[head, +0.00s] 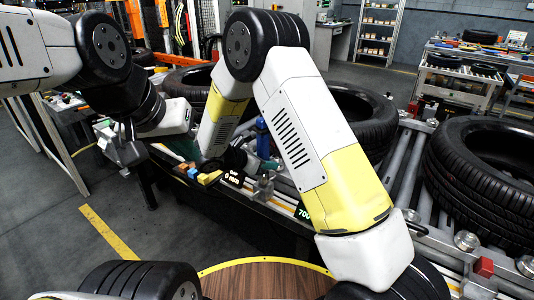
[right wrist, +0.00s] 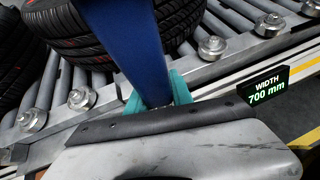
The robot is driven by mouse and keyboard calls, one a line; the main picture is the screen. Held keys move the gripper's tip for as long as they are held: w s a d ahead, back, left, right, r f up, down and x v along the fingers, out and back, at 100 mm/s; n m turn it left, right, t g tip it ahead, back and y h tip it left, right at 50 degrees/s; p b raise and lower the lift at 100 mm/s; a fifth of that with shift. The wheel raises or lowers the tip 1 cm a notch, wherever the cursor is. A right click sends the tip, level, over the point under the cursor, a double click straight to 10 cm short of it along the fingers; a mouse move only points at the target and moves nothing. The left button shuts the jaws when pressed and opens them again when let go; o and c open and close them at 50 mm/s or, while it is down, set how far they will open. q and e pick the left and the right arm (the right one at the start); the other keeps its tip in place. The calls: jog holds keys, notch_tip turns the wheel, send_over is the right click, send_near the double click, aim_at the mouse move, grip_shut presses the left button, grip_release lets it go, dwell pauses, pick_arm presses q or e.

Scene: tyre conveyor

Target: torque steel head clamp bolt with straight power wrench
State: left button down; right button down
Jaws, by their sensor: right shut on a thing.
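A blue upright tool, apparently the straight power wrench (head: 262,138), stands beside my right forearm in the head view. In the right wrist view, its blue body (right wrist: 128,45) rises close to the camera from a teal part (right wrist: 180,88). My right gripper (head: 240,160) is low beside the conveyor edge, partly hidden by my arm, and is shut on the blue wrench. I cannot make out the steel head clamp bolt.
Tyres (head: 485,165) lie on the roller conveyor (head: 405,180). Small coloured blocks (head: 208,177) and a gap display (head: 233,178) line the near edge. A width display (right wrist: 265,88) reads 700 mm. Open floor (head: 60,220) lies at the left.

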aim_at(268, 148)
jog(key=shift+s+f, duration=0.1)
jog(key=shift+f, duration=0.75)
dwell(5.4)
jog(key=shift+r, duration=3.65)
